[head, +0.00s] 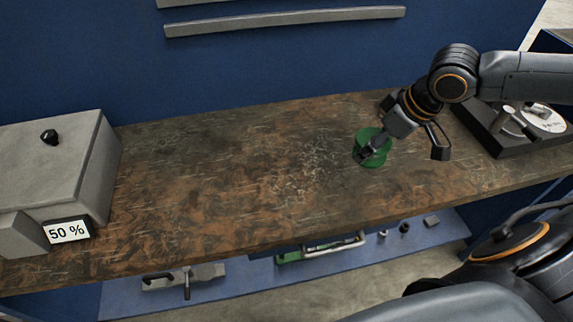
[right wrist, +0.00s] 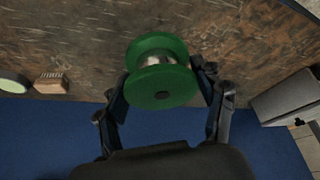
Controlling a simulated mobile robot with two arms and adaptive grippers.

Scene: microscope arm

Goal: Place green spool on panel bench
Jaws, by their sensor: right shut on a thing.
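The green spool (head: 374,141) is at the right part of the brown panel bench (head: 225,165) in the head view. My right gripper (head: 369,153) reaches in from the right and is shut on the spool. In the right wrist view, the spool (right wrist: 158,87) sits between the two fingers (right wrist: 165,90), its green flanges and pale metallic core visible. The bench surface (right wrist: 80,40) is behind it. I cannot tell whether the spool touches the bench or hangs slightly above it. My left gripper is not in view.
A grey box (head: 50,165) with a "50 %" display (head: 68,231) stands at the left end. A dark device with a disc (head: 515,125) stands at the right end. The bench middle is clear. A blue lower shelf (head: 330,262) holds several tools.

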